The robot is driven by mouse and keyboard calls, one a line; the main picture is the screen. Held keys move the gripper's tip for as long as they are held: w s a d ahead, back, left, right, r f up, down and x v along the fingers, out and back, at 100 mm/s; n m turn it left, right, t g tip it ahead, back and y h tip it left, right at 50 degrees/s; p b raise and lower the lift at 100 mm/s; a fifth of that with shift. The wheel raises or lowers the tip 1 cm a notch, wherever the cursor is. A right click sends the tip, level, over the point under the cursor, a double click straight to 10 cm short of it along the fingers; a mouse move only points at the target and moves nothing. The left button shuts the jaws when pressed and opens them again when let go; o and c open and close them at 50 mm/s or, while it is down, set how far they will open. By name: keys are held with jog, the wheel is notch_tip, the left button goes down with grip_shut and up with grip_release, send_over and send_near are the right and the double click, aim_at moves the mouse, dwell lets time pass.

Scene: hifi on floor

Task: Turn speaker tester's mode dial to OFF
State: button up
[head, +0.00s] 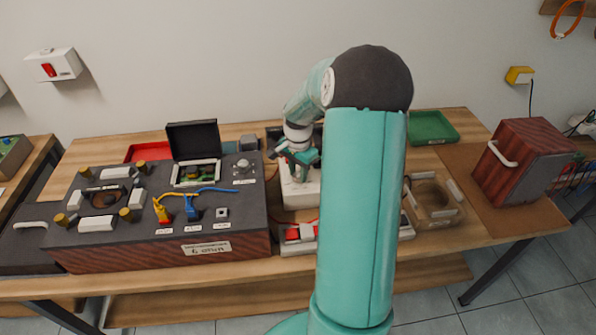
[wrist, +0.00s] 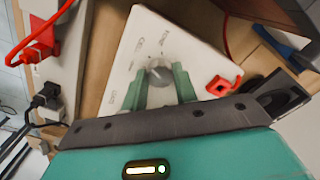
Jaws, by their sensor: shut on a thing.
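The speaker tester (head: 297,192) is a white box on the table, left of my arm in the head view. In the wrist view its pale face (wrist: 192,52) shows a round grey mode dial (wrist: 158,73), with small dark labels around it that are too blurred to read surely. My gripper (wrist: 160,80) has its two green fingers on either side of the dial, shut on it. In the head view my gripper (head: 298,158) is at the top of the tester and hides the dial. A red plug (wrist: 219,86) sits at the tester's edge.
A dark console (head: 150,210) with knobs, yellow and blue cables and an open-lidded box stands left of the tester. A white strip with red parts (head: 300,234) lies in front. A wooden tray (head: 440,215), green tray (head: 432,127) and reddish box (head: 525,165) are right.

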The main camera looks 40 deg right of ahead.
jog(key=n, duration=1.3)
jog(key=shift+n, duration=2.4)
jog(key=o, duration=1)
jog(key=shift+r, duration=0.1)
